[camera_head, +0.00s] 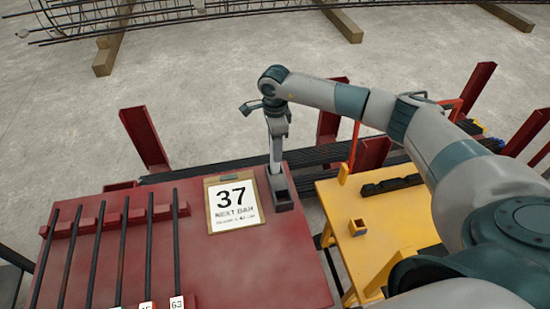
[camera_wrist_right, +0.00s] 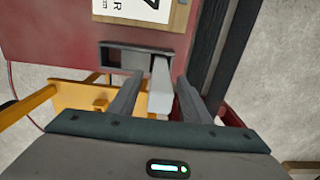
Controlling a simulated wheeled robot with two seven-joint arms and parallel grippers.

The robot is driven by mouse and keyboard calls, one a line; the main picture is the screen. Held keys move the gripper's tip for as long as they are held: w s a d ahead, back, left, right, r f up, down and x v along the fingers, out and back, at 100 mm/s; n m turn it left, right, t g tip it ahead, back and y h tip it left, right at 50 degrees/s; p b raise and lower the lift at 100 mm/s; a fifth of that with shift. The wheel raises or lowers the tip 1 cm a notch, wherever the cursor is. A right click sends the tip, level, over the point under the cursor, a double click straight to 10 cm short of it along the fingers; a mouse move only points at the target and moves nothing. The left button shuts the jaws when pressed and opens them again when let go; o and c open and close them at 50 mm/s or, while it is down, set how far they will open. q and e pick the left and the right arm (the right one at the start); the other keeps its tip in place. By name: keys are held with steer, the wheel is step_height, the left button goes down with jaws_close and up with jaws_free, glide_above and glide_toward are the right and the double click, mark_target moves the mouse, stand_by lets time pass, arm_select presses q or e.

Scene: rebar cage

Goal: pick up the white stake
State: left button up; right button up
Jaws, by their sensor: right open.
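The white stake (camera_head: 276,153) stands upright at the dark grey holder (camera_head: 284,202), on the right edge of the red table. My right gripper (camera_head: 278,122) is above it, pointing down. In the right wrist view, the stake (camera_wrist_right: 160,88) shows as a pale bar between the two open fingers of my right gripper (camera_wrist_right: 161,80), with a gap to each finger. The holder (camera_wrist_right: 128,58) lies beyond the fingertips, and the stake's foot is at its right end. My left gripper is not in view.
A clipboard sign reading 37 (camera_head: 234,203) lies left of the holder. Dark bars (camera_head: 122,250) lie across the red table (camera_head: 250,280). A yellow bench (camera_head: 375,235) stands to the right. Dark rebar (camera_head: 320,155) and red posts (camera_head: 144,138) are behind.

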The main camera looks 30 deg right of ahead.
jaws_close()
stand_by(1.4)
